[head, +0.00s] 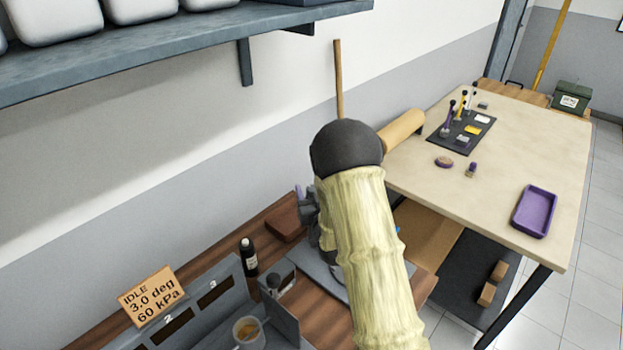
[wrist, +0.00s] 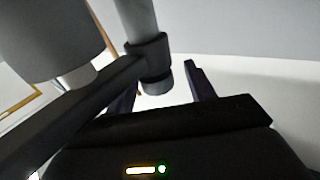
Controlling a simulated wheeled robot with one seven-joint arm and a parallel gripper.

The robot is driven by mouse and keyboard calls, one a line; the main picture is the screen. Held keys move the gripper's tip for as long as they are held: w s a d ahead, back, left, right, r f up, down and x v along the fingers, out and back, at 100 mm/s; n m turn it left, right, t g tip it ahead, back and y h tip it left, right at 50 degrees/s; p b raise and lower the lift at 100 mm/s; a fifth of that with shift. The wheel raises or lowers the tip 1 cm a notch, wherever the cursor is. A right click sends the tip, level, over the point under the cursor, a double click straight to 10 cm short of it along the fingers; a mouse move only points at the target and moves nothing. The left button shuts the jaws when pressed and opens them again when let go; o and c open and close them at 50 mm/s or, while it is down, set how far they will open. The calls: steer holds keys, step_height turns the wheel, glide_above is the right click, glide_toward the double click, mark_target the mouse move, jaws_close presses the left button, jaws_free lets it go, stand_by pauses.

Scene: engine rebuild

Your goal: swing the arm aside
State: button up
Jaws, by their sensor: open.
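In the wrist view my gripper (wrist: 163,82) is open, with its two dark fingers apart. A grey post with a black collar (wrist: 150,58) and a dark slanting bar (wrist: 85,112) show around the left finger. I cannot tell whether they touch it or whether the post's end lies between the fingers or beyond them. In the head view my own arm, in a pale yellow sleeve with a black rounded joint, fills the middle and hides my gripper. Grey machinery (head: 312,215) shows partly behind it on the wooden bench. I cannot make out for certain which part is the arm named in the task.
A wooden bench (head: 225,240) carries a dark bottle (head: 249,257), a cup (head: 248,331) and a sign (head: 152,295). A grey shelf (head: 180,45) overhangs the left. The pale table (head: 500,165) at right holds a purple tray (head: 535,211) and a dark mat (head: 452,140).

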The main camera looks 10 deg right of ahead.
steer(key=shift+w, duration=0.55)
steer(key=shift+s+d+r, duration=0.1)
steer(key=shift+s+d, duration=0.1)
steer(key=shift+s, duration=0.15)
steer(key=c, duration=0.6)
jaws_close()
